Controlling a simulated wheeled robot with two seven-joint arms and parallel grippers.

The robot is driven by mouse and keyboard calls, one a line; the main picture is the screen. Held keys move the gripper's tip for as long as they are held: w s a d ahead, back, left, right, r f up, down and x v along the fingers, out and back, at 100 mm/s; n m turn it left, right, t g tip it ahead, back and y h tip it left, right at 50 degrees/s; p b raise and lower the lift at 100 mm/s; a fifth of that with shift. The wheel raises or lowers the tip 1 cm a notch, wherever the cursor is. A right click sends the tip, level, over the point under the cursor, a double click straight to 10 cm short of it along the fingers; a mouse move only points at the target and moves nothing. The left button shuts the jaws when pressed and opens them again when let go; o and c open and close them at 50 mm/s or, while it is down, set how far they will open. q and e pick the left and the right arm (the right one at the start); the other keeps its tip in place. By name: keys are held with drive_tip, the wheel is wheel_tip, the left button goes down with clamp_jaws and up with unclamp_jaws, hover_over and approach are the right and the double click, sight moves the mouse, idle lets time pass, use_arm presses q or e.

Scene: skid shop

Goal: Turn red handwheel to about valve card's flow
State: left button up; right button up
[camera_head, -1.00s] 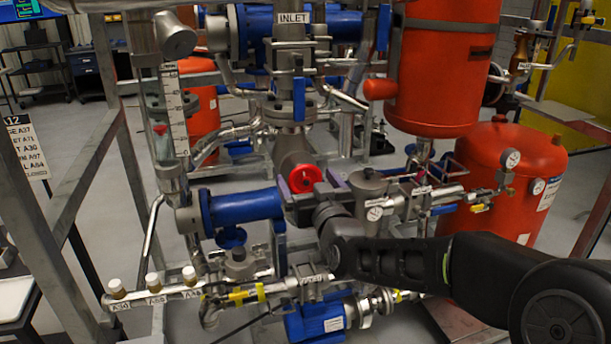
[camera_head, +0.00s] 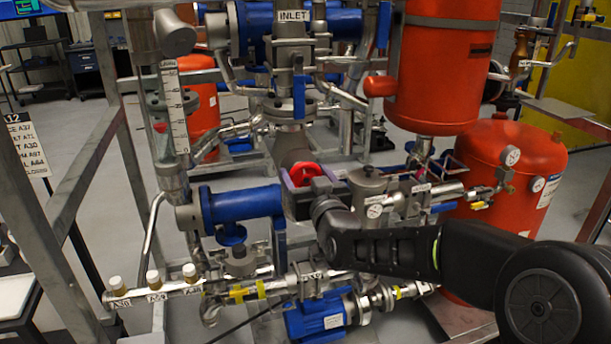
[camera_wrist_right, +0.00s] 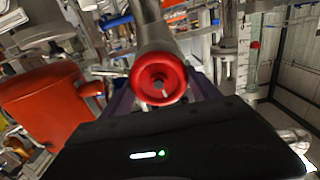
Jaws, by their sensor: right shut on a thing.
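The red handwheel (camera_head: 301,174) sits mid-frame in the head view. It also shows face-on in the right wrist view (camera_wrist_right: 158,78). My right gripper (camera_head: 309,181) is shut on the handwheel, with purple fingers at its sides. In the wrist view the fingers (camera_wrist_right: 162,95) are partly hidden behind the wheel. A clear flow tube with a white scale (camera_head: 174,108) and a red float (camera_head: 160,127) stands to the left. A white card (camera_head: 27,147) with lines of text is cut off at the left edge; I cannot tell whether it is the valve card. My left gripper is not in view.
Blue pipe sections (camera_head: 240,203) and a blue pump (camera_head: 318,320) lie close around the wheel. Red tanks (camera_head: 440,65) and (camera_head: 507,165) stand to the right. A metal frame post (camera_head: 45,235) stands at the left. Open grey floor shows behind the skid.

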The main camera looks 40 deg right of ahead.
drive_tip(key=c, duration=0.4)
drive_tip(key=shift+o, duration=0.2)
drive_tip(key=b, duration=0.1)
drive_tip(key=n+b, duration=0.1)
drive_tip(key=shift+f+b, duration=0.25)
drive_tip(key=shift+b, duration=0.05)
drive_tip(key=shift+r+n, duration=0.15)
drive_tip(key=shift+n, duration=0.15)
drive_tip(key=shift+r, duration=0.1)
drive_tip(key=o, duration=1.4)
drive_tip(key=shift+c, duration=0.2)
drive_tip(key=shift+a, duration=0.1)
drive_tip(key=v, duration=0.7)
drive_tip(key=shift+s+b, duration=0.35)
drive_tip(key=shift+b, duration=0.1)
